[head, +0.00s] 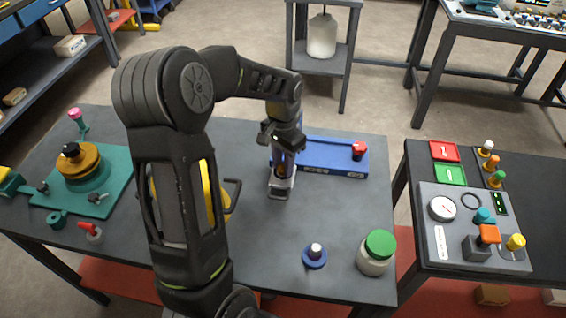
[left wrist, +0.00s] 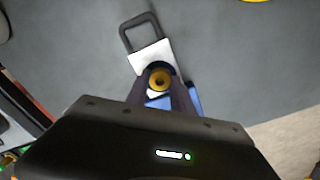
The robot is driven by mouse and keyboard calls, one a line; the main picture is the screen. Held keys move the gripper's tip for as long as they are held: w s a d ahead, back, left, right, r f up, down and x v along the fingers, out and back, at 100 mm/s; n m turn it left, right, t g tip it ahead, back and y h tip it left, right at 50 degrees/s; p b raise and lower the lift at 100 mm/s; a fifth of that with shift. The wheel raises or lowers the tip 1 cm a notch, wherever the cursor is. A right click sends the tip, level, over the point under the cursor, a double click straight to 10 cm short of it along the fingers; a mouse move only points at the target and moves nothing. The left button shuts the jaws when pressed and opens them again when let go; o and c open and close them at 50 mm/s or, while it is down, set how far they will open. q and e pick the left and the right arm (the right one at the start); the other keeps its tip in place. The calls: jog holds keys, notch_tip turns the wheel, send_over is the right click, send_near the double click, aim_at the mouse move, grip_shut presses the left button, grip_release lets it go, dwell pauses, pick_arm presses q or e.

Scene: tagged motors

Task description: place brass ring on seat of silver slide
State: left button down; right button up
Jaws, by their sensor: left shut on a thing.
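The silver slide (head: 283,184) sticks out from the near left end of a blue base (head: 330,155) on the table. It also shows in the left wrist view (left wrist: 150,54), with a dark loop handle (left wrist: 138,30) at its outer end. My left gripper (head: 283,162) points down over the slide. It is shut on the brass ring (left wrist: 159,79), which shows between the fingertips with a dark centre. The ring overlaps the slide's inner end in the wrist view; I cannot tell whether it touches. The seat is hidden under the ring and fingers. My right gripper is not in view.
A red knob (head: 359,149) stands on the blue base's right end. A green-lidded jar (head: 376,254) and a blue disc with a pale peg (head: 315,256) stand at the near right. A teal plate (head: 112,200) bears a motor at left.

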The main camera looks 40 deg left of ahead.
pick_arm(q)
jog(key=c, duration=1.1)
grip_release()
notch_tip(320, 180, up, 12)
jog(key=shift+r, duration=0.1)
